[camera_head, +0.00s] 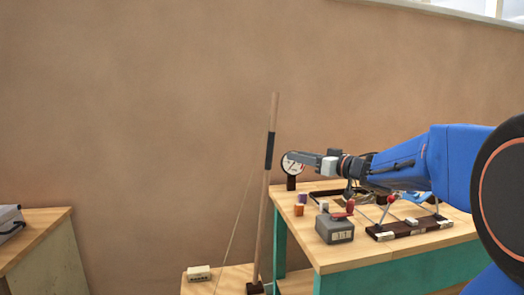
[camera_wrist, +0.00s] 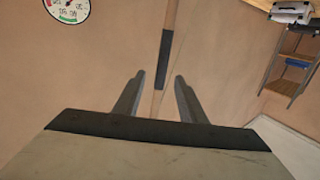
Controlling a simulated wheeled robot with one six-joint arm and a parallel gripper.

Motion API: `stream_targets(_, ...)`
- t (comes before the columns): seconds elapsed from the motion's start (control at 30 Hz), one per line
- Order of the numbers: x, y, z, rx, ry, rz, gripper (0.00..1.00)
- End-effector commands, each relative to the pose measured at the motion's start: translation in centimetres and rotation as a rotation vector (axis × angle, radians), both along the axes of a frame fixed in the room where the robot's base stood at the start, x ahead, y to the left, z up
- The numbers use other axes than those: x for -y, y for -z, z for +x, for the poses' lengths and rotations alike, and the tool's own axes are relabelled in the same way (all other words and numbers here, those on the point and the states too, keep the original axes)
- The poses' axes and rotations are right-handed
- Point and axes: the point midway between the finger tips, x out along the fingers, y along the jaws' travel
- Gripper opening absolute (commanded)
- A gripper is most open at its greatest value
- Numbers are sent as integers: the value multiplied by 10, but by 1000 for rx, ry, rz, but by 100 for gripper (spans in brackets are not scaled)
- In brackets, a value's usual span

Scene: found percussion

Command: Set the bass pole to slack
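The bass pole (camera_head: 264,215) is a thin wooden stick with a black grip (camera_head: 270,150). It stands nearly upright, leaning slightly right, with its foot in a dark block (camera_head: 255,288). A thin string (camera_head: 233,235) slants from the pole down to the left. My gripper (camera_head: 284,158) is just right of the black grip in the head view. In the wrist view my gripper (camera_wrist: 160,78) is open and empty, and the black grip (camera_wrist: 164,60) shows between and ahead of its fingers. I see no contact. The string's upper end is too thin to tell.
A white dial (camera_head: 291,169) stands at the table corner, partly behind my gripper; it also shows in the wrist view (camera_wrist: 68,8). The teal-legged wooden table (camera_head: 375,258) holds a grey box (camera_head: 335,230), small blocks and a dark-based frame.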

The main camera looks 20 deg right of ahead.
Motion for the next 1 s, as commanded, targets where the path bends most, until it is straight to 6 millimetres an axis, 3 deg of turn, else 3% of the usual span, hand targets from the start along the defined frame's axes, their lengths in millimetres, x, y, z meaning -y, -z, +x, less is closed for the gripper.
stream_targets(0.27,-9,2,9,-11,-40,9,37)
stream_targets(1.0,-75,3,115,-10,-37,9,37)
